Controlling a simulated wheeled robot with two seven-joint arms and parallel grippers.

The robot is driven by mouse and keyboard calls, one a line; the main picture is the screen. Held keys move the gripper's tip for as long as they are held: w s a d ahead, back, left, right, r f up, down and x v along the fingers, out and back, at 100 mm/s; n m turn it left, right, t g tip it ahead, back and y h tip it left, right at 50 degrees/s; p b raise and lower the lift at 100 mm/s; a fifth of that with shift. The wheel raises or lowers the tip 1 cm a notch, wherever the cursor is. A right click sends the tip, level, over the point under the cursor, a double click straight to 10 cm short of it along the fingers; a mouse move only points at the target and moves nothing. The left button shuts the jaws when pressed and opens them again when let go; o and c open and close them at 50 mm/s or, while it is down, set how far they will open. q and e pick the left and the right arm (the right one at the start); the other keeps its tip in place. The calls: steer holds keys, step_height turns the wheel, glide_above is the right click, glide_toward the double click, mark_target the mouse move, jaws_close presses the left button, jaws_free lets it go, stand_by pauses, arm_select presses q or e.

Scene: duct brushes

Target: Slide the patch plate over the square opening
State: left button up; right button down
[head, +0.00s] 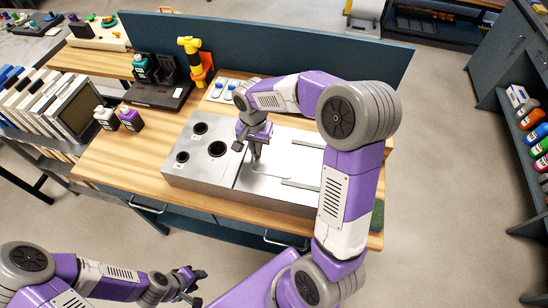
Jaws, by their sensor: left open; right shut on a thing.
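A silver metal duct box (200,181) lies on the wooden workbench, with round dark holes in its left part. My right gripper (254,156) is over the middle of the box top, pointing down and shut on what looks like the patch plate (278,168), a flat silver sheet lying on the top between narrow rails. The plate blends with the box metal, and its edges are hard to make out. I cannot see the square opening; the plate or my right arm may hide it. My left gripper (191,286) is open and empty, low in front of the bench.
A yellow-and-black tool (190,50) stands in an orange holder behind the box. Small bottles (131,120) and a black tray (158,92) are at the bench's left. A blue panel (270,50) closes the back. A dark green pad (377,215) lies at the right end.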

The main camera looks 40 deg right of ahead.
mark_target(295, 162)
steer(key=shift+s+d, duration=0.1)
steer(key=shift+s, duration=0.05)
steer(key=shift+s+d, duration=0.9)
steer(key=shift+s, duration=0.15)
steer(key=shift+s+d, duration=0.95)
steer(key=shift+s, duration=0.15)
steer(key=shift+s+d, duration=0.1)
steer(key=shift+s+d+b, duration=0.3)
steer(key=shift+s+d, duration=0.6)
steer(key=shift+s, duration=0.15)
steer(key=shift+s, duration=0.1)
steer(key=shift+s+d, duration=0.95)
steer(key=shift+s, duration=0.1)
steer(key=shift+s+d, duration=0.1)
